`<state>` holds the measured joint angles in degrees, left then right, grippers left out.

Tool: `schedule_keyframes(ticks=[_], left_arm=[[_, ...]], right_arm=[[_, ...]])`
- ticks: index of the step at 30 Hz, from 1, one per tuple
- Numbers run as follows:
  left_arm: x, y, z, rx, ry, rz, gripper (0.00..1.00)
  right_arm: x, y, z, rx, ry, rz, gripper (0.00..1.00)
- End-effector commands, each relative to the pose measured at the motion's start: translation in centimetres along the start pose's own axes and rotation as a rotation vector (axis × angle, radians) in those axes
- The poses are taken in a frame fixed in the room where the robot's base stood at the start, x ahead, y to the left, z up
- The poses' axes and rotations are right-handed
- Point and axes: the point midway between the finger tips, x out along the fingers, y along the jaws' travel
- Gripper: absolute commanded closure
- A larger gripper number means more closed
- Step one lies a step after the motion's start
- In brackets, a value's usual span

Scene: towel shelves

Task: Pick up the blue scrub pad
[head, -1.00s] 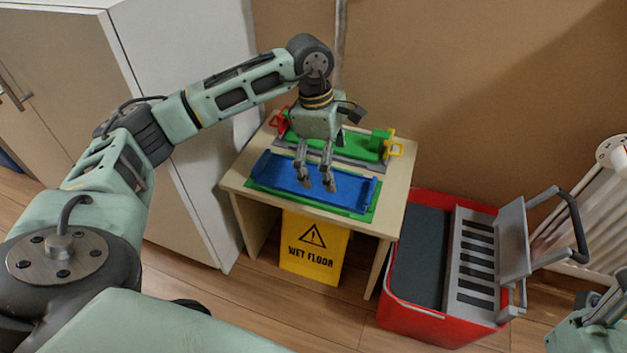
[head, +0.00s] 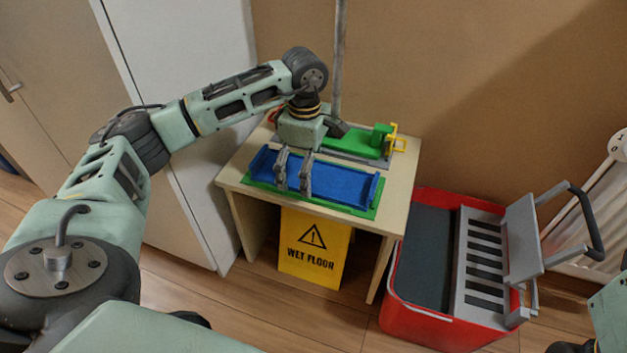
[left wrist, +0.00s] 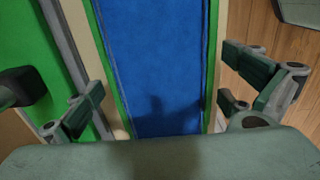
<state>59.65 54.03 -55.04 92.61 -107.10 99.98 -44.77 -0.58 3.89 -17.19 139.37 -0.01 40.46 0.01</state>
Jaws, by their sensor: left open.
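The blue scrub pad (head: 342,184) is long and flat, with raised blue ends and a green layer beneath, and lies on the small wooden table. My left gripper (head: 293,184) is open above its left half, pointing down, fingers spread. In the left wrist view the pad (left wrist: 153,60) runs up between the open fingers of my left gripper (left wrist: 147,98), with a shadow on it. I cannot tell whether the fingertips touch the pad. Part of my right arm shows at the head view's right edge; its gripper is not seen.
A green and grey pad (head: 358,144) with a yellow clip lies behind the blue one. A yellow wet floor sign (head: 313,262) stands under the table (head: 397,207). A red mop bucket (head: 418,322) stands to the right. A white cabinet (head: 185,110) stands to the left.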

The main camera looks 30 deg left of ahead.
Motion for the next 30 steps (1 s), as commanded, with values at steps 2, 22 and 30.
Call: schedule_keyframes(ticks=[2,22,30], left_arm=[[-0.06,0.01,0.02,0.000,0.000,0.000,0.00],[-0.08,0.00,0.05,0.001,-0.001,0.000,0.41],[-0.85,0.02,0.05,0.000,-0.001,0.001,0.41]], right_arm=[[0.07,0.01,-0.01,0.000,0.000,0.000,0.60],[0.04,-0.01,-0.01,0.000,-0.001,0.000,0.60],[0.46,0.03,-0.09,0.001,0.001,0.001,0.60]])
